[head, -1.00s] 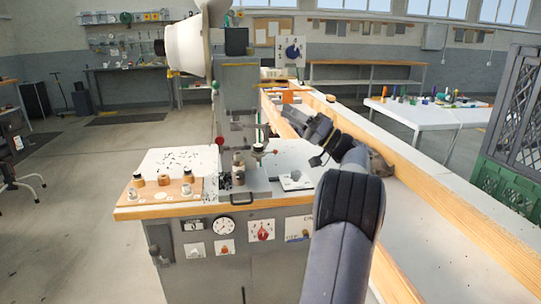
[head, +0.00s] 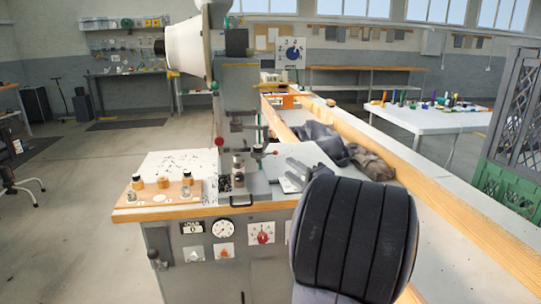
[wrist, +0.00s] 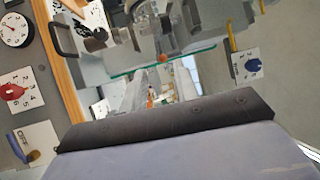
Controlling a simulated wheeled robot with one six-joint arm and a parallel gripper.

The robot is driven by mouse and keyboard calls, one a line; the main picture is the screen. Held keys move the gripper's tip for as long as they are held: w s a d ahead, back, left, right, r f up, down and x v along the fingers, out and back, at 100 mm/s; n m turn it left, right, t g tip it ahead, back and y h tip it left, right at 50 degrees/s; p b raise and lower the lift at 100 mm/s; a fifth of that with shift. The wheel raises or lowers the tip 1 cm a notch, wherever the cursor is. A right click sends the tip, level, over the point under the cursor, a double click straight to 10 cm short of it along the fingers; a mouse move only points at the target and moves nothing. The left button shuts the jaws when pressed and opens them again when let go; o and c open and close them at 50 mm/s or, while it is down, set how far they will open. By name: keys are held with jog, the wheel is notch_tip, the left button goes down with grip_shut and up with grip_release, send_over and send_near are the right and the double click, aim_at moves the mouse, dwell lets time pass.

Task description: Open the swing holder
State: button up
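The swing holder seems to be the small grey arm assembly on the press in the head view, with a red-orange ball knob (head: 275,152) at its right end. The same ball appears to show in the wrist view (wrist: 167,58), beside grey metal press parts. I cannot tell whether the holder is open or closed. My dark, ribbed arm link fills the lower right of the head view and hides what lies behind it. My gripper's fingers cannot be made out in either view. A lavender block with a dark rim, part of my arm, fills the bottom of the wrist view.
A wooden tray (head: 150,200) with small knobs and rings stands at the press table's left. A dial (head: 223,228) and a red selector (head: 262,234) are on the cabinet front. Dark cloth (head: 322,140) lies right of the press, before a long wooden-edged bench (head: 450,215).

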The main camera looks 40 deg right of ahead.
jog(key=w, duration=0.3)
jog(key=w+r, duration=0.1)
jog(key=w, duration=0.5)
jog(key=shift+w+d+r+b, duration=0.25)
jog(key=shift+w+r+b, duration=0.05)
jog(key=shift+r+b, duration=0.05)
grip_shut()
jog(key=shift+r, duration=0.1)
